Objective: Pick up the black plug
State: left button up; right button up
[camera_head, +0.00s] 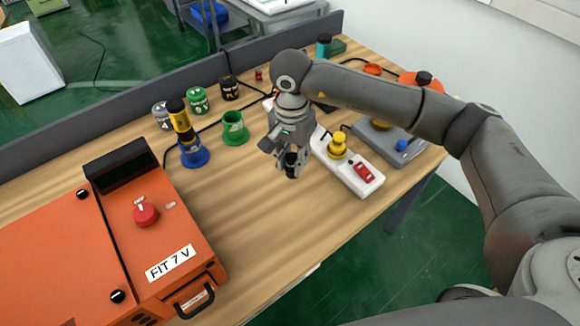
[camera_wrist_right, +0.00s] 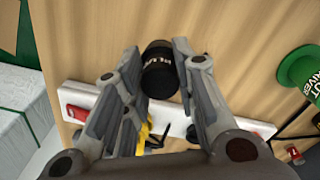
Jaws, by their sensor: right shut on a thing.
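The black plug (camera_wrist_right: 158,70) is a short black cylinder with pale lettering, held between the fingertips of my right gripper (camera_wrist_right: 160,72) in the right wrist view. In the head view my right gripper (camera_head: 291,160) points down over the middle of the table. The dark plug shows only partly there, between the fingers. I cannot tell its exact height above the wood. My left gripper is not in view.
A white power strip (camera_head: 347,172) with a red switch and a yellow plug (camera_head: 337,144) lies just right of the gripper. A green holder (camera_head: 235,129), blue holder (camera_head: 194,155) and several canisters stand left. An orange machine (camera_head: 160,215) fills the front left. The front middle wood is clear.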

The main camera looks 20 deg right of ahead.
jog(key=s+d+r+b, duration=0.2)
jog(key=s+r, duration=0.6)
jog(key=s, duration=0.4)
jog(key=shift+s+r+b, duration=0.2)
jog(key=shift+s+b, duration=0.1)
jog(key=shift+b, duration=0.5)
jog(key=o, duration=0.5)
jog(key=shift+c, duration=0.2)
grip_shut()
